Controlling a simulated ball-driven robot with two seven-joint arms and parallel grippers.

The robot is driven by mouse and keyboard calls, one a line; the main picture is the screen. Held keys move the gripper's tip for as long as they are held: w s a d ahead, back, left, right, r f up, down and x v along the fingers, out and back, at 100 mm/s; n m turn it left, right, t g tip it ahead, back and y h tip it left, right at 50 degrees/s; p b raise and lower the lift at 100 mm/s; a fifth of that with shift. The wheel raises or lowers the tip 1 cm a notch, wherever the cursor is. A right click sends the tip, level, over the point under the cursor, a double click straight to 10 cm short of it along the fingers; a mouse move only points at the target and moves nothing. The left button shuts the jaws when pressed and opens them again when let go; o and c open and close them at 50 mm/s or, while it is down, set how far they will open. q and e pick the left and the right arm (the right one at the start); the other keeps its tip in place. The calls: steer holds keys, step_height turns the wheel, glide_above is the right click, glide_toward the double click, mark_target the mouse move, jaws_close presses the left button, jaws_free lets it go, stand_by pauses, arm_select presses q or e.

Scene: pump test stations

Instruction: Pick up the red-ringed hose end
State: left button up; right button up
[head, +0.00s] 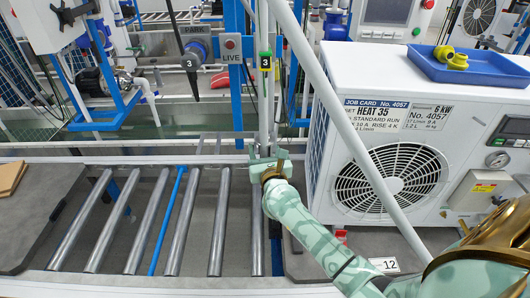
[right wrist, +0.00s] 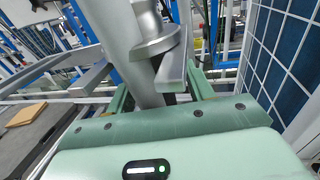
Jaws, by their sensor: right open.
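No red ring shows clearly on these hose ends. A small red part (head: 341,234) sits low at the left of the white unit. My left gripper is not in view.
The white heat pump unit (head: 385,90) with its fan grille stands at right, a blue tray (head: 480,68) with yellow fittings on top. A long pale pipe or hose (head: 345,115) crosses before it. A roller conveyor (head: 145,225) lies empty at left.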

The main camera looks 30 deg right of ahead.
jaws_close()
steer(key=shift+r, duration=0.1)
steer(key=shift+r, duration=0.15)
